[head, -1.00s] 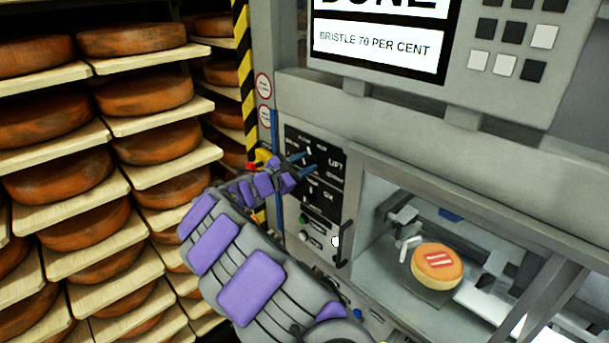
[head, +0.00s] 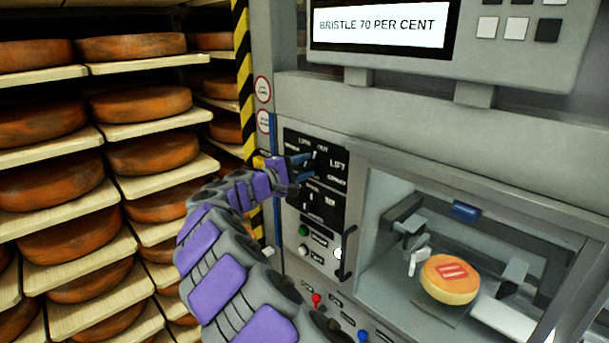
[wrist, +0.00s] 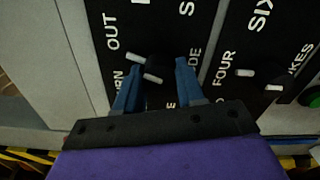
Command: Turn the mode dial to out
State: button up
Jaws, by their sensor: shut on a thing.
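The mode dial (wrist: 150,66) is a dark knob with white marks on a black panel (head: 333,190). In the wrist view the word OUT (wrist: 112,32) is printed to its upper left, with partly covered words below and to the right. My gripper (wrist: 157,80) has its two blue fingers on either side of the dial and is shut on it. The knob's white marks slant from upper left to lower right; which label it points at is hard to tell. In the head view my gripper (head: 303,163) reaches the upper panel near the word LIFT, and the fingers partly hide the dial.
A second dial (wrist: 272,80) sits beside it, near FOUR and SIX. Below the panel are a green button (head: 303,231), a black handle (head: 345,255) and a red knob (head: 317,299). An open bay (head: 400,290) at right holds a cheese (head: 449,279). Cheese shelves (head: 100,145) stand left.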

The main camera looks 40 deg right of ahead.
jog(key=shift+f+m, duration=0.3)
jog(key=shift+f, duration=0.05)
jog(key=o, duration=1)
jog(key=shift+a+r, duration=0.1)
jog(key=shift+a, duration=0.1)
jog(key=shift+r, duration=0.15)
jog(key=a, duration=0.5)
jog(key=s+a+p, duration=0.1)
jog(key=a, duration=0.5)
jog(key=a+p, duration=0.1)
jog(key=a, duration=0.5)
jog(key=shift+s+a, duration=0.15)
jog(key=shift+a, duration=0.1)
